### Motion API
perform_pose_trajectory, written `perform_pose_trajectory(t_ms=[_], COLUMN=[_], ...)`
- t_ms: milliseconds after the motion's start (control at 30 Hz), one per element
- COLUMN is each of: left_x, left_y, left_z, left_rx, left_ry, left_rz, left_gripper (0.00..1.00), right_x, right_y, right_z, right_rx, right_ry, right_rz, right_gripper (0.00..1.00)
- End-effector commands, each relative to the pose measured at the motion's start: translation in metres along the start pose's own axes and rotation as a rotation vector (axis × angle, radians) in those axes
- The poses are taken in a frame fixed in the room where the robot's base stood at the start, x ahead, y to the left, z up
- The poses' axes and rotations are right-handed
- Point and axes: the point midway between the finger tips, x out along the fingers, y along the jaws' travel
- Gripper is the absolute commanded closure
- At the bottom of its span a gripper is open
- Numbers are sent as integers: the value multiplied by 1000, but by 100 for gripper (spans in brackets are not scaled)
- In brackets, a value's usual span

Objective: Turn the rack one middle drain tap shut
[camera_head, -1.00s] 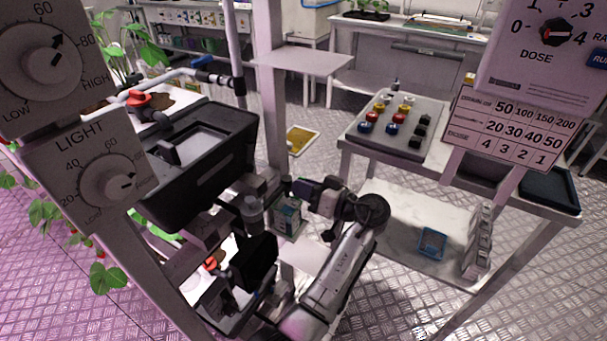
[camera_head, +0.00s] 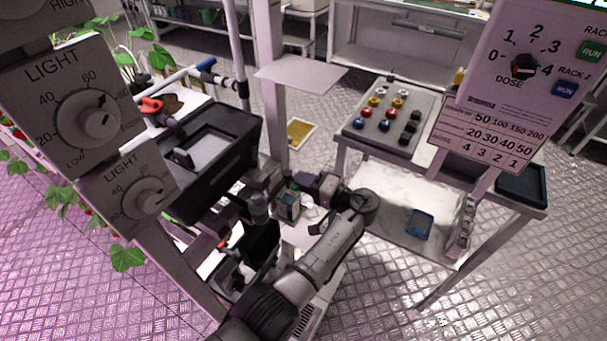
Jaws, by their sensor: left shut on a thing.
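My left arm comes up from the bottom middle, and its left gripper (camera_head: 272,188) reaches left to the rack front, below the black tank (camera_head: 215,175). The jaws are closed there, apparently on the middle drain tap; the tap's handle is hidden by the gripper and dark fittings. An orange-red tap handle (camera_head: 151,105) sits higher, behind the tank beside a pipe. A small red part (camera_head: 223,241) shows lower on the rack, mostly covered. My right gripper is not in view.
Light dial panels (camera_head: 90,110) and a rack post stand close on the left. A bench (camera_head: 350,150) with coloured knobs, a dose panel (camera_head: 530,60) and a chart (camera_head: 490,135) stand right. Open metal floor (camera_head: 500,260) lies at lower right.

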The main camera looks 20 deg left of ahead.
Motion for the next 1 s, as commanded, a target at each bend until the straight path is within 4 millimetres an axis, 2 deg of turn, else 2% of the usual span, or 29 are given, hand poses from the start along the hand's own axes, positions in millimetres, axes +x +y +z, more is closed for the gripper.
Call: perform_pose_trajectory(t_ms=[100, 400, 1000], left_x=[0, 0, 0], left_y=[-2, 0, 1], left_z=[0, 0, 0], left_rx=[74, 189, 222], left_ry=[-1, 0, 0], left_rz=[0, 0, 0], left_gripper=[100, 100, 100], right_x=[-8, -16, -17], right_y=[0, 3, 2], right_z=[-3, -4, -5], right_rx=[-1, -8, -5], right_ry=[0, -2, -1], right_rz=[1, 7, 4], right_gripper=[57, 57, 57])
